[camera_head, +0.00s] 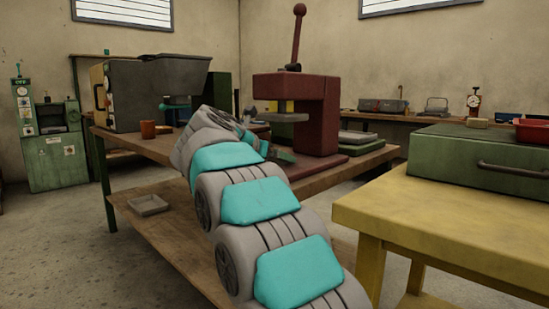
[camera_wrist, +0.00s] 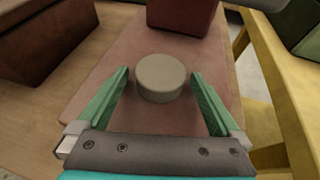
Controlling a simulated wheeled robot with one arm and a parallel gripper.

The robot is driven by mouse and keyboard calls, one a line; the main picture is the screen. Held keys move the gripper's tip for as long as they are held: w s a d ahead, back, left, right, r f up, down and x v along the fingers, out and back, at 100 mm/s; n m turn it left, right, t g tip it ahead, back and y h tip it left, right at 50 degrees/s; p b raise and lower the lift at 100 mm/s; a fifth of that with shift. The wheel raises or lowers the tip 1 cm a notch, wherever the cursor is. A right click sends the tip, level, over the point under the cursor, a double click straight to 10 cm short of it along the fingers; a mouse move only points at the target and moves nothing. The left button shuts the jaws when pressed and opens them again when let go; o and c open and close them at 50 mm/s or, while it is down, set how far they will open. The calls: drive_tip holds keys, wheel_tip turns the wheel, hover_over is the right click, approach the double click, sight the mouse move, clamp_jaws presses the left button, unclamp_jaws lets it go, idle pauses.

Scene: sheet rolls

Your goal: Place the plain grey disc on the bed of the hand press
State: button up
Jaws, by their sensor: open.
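The plain grey disc (camera_wrist: 161,77) lies flat on the reddish base plate (camera_wrist: 125,48) in the wrist view. My gripper (camera_wrist: 160,80) is open, with its two green fingers on either side of the disc and a small gap visible at each side. The hand press (camera_head: 318,110) is dark red with an upright lever and stands on the workbench in the head view. Its reddish bed (camera_head: 322,163) extends under my gripper (camera_head: 275,152). The disc is hidden in the head view.
A yellow table (camera_head: 440,210) with a green case (camera_head: 480,160) stands at the right. On the wooden bench (camera_head: 150,146), a dark machine (camera_head: 150,90) and an orange-brown cup (camera_head: 148,129) are at the left. A dark red-brown block (camera_wrist: 40,40) is at the wrist view's upper left.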

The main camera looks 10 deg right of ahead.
drive_tip(key=shift+r+p, duration=0.3)
drive_tip(key=shift+p, duration=0.05)
drive_tip(key=v, duration=1.2)
drive_tip(key=shift+f, duration=0.15)
